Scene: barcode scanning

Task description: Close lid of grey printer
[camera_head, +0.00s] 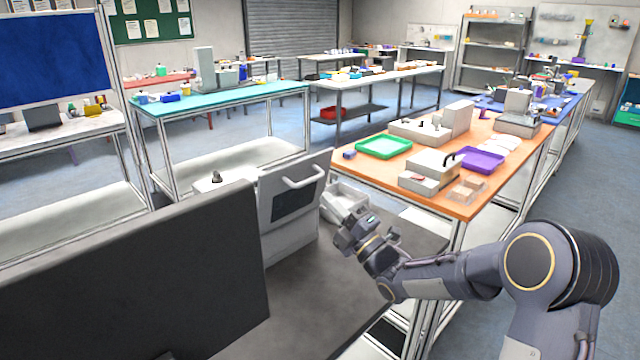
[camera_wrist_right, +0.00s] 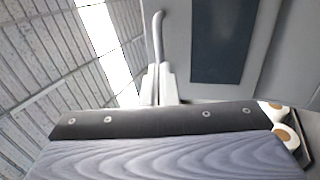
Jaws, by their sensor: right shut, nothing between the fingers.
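The grey printer (camera_head: 290,232) stands on the dark work surface, left of my right gripper. Its panel, which looks like the lid (camera_head: 315,167), has a dark window and a pale bar handle (camera_head: 303,178); it stands steeply tilted, and I cannot tell its exact opening angle. In the right wrist view the panel with its dark window (camera_wrist_right: 222,40) fills the upper right. A curved grey bar (camera_wrist_right: 157,35), seemingly the handle, rises just beyond the fingers. My right gripper (camera_head: 350,232) is shut and empty, right of the printer. Its fingers (camera_wrist_right: 159,75) are together. My left gripper is not in view.
A large dark screen (camera_head: 140,270) blocks the lower left. A white tray (camera_head: 346,203) sits behind my right gripper; rolls (camera_wrist_right: 286,136) show at the right edge of the wrist view. An orange table (camera_head: 400,185) with trays and devices stands at the right.

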